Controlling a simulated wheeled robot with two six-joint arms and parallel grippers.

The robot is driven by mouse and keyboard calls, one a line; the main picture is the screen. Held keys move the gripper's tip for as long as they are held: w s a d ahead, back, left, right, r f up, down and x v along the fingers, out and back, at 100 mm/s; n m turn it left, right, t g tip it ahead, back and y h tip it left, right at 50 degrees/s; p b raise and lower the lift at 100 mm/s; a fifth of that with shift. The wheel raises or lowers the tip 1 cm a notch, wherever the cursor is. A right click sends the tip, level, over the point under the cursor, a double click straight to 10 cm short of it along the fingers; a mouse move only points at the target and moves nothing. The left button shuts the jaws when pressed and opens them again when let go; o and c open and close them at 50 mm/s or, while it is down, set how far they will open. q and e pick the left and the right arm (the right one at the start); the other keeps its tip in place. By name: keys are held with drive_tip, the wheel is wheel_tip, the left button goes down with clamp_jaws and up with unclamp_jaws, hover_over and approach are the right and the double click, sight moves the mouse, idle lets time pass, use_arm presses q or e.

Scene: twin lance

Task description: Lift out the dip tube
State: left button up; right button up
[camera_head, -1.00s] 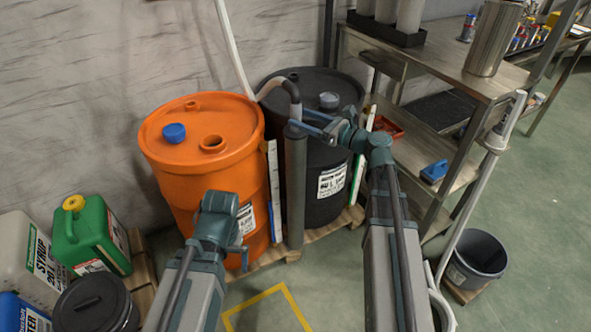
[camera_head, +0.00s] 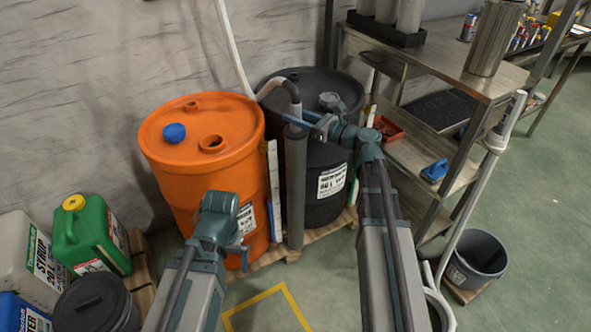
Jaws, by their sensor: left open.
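A grey upright tube (camera_head: 296,190) stands in front of the gap between the orange drum and the black drum. A dark elbow fitting (camera_head: 293,98) sits at its top and joins a pale hose (camera_head: 234,50). I cannot tell where the dip tube ends and any sleeve around it begins. My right gripper (camera_head: 303,120) is at the tube's top, just below the elbow. One finger reaches behind the tube; the grip itself is partly hidden. My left gripper (camera_head: 240,254) points down, open and empty, low in front of the orange drum.
The orange drum (camera_head: 190,140) has an open bung and a blue cap (camera_head: 174,133). The black drum (camera_head: 325,160) stands beside it on a pallet (camera_head: 277,258). A metal shelf (camera_head: 450,75) is close on the right. A green jerrycan (camera_head: 90,238) stands at left.

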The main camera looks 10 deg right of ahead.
clamp_jaws()
wheel_tip(320, 180, up, 22)
drive_tip(key=p, duration=2.2)
drive_tip(key=shift+r, duration=0.1)
wheel_tip(320, 180, up, 22)
drive_tip(key=p, duration=2.2)
